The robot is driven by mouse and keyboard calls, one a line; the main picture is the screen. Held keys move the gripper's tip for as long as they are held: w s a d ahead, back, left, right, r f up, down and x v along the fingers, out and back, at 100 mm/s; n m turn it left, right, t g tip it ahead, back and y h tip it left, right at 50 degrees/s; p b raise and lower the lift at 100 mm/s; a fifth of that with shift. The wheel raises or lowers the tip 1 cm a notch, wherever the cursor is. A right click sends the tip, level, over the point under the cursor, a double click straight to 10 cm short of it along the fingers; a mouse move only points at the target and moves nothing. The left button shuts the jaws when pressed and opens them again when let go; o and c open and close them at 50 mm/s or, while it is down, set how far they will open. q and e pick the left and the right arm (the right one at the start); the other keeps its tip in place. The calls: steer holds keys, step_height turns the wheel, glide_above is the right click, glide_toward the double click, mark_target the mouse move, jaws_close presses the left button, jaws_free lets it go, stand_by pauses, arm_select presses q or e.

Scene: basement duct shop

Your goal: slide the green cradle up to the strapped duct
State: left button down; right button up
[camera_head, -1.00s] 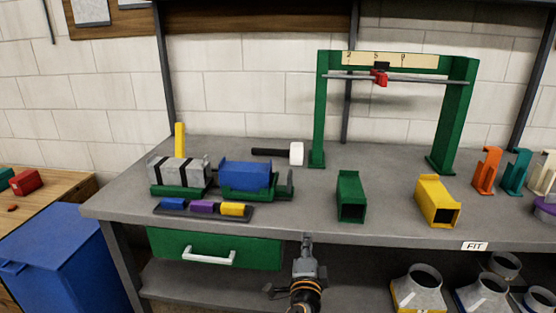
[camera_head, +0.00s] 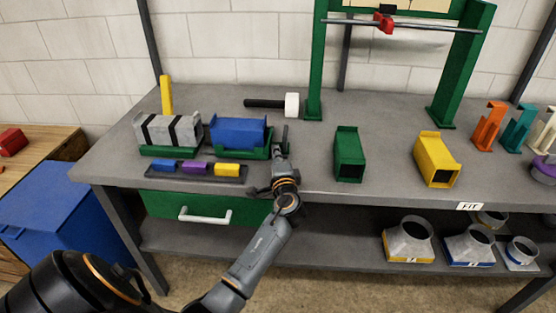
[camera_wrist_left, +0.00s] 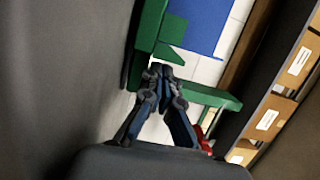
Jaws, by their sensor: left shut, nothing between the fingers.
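The strapped duct (camera_head: 168,130), grey with two black straps, sits on a green base at the left of the bench. To its right, a small gap away, the green cradle (camera_head: 255,154) carries a blue duct (camera_head: 238,132). My left gripper (camera_head: 281,147) is shut and empty at the right end of the cradle, low over the bench. In the left wrist view the closed fingertips (camera_wrist_left: 166,72) are close to the cradle's green end (camera_wrist_left: 148,35), with the blue duct (camera_wrist_left: 198,20) beyond. Whether they touch is unclear. My right gripper is not in view.
A tray of small blue, purple and yellow blocks (camera_head: 198,174) lies in front of the ducts. A black-handled mallet (camera_head: 272,104) lies behind. Green (camera_head: 349,156) and yellow (camera_head: 436,160) box ducts stand right, before a green gantry (camera_head: 314,70). A yellow post (camera_head: 166,95) stands back left.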

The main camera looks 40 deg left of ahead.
mark_target(256, 151)
arm_select(q)
steer(key=shift+w+a, duration=0.25)
steer(key=s+a, duration=0.2)
steer(key=a, duration=0.1)
steer(key=s+a, duration=0.1)
steer(key=shift+a+p, duration=0.3)
steer(key=shift+a, duration=0.1)
steer(key=shift+s+f, duration=0.1)
